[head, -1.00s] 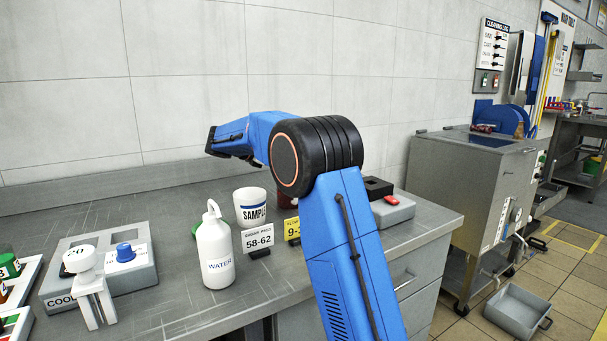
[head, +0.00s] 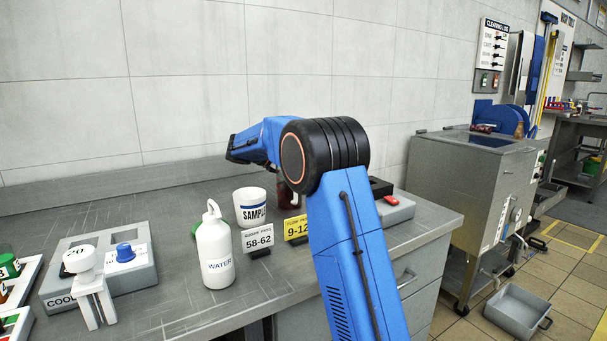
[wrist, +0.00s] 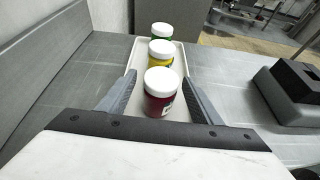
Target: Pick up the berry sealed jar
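The berry jar (wrist: 160,101), dark red with a white lid, stands upright at the near end of a narrow pale tray (wrist: 131,80) in the wrist view. My gripper (wrist: 159,77) is open, with one finger on each side of the jar. Small gaps show between the fingers and the jar. A yellow jar (wrist: 160,62) and a green jar (wrist: 161,33), both white-lidded, stand in line behind it. In the head view my arm hides the gripper and most of the tray; a dark red part (head: 289,202) shows beneath the arm.
A white SAMPLE cup (head: 251,207), a WATER bottle (head: 215,252) and cards reading 58-62 (head: 257,239) and 9-12 (head: 296,228) stand on the bench left of my arm. A grey block with a black top (wrist: 292,91) stands right of the tray.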

